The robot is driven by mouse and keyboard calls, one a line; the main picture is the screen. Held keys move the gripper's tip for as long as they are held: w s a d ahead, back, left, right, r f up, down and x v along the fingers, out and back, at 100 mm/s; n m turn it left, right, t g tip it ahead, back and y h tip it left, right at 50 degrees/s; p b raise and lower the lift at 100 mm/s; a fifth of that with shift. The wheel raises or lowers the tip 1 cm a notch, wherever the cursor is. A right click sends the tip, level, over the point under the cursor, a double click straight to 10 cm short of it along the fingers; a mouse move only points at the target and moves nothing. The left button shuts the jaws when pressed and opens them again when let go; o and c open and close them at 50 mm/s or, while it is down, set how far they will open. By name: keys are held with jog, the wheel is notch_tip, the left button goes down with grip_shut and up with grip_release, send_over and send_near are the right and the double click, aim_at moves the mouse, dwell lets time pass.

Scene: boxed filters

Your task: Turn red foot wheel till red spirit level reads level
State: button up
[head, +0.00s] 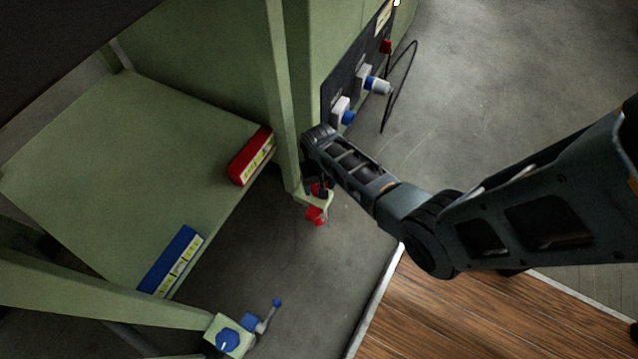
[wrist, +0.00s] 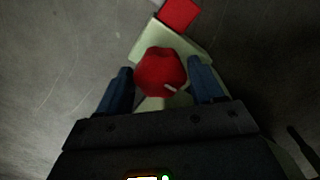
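The red foot wheel (wrist: 160,75) is a rounded red knob with a white mark, on a pale green foot plate (wrist: 145,42). My gripper (wrist: 160,66) is open, one dark blue finger on each side of the wheel, with small gaps visible. In the head view my gripper (head: 319,187) reaches down at the foot of the green leg and mostly hides the wheel. The red spirit level (head: 252,156) lies on the green shelf's right edge; its yellow-green face shows, but its bubble is too small to read.
A red block (head: 316,215) sits beside the wheel on the same foot. The blue spirit level (head: 171,260) lies on the shelf (head: 130,150); a blue foot wheel (head: 228,340) and a blue lever (head: 268,315) stand lower down.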

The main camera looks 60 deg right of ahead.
jog(key=c, duration=0.7)
jog(key=n+p, duration=0.2)
jog(key=n, duration=0.2)
jog(key=shift+r+n, duration=0.1)
jog(key=shift+n, duration=0.2)
jog(key=n+p, duration=0.2)
jog(key=n, duration=0.8)
jog(key=shift+p, duration=0.4)
jog(key=n, duration=0.3)
jog(key=shift+n, duration=0.3)
jog(key=n+p, duration=0.1)
jog(key=n, duration=0.5)
jog(key=shift+n, duration=0.4)
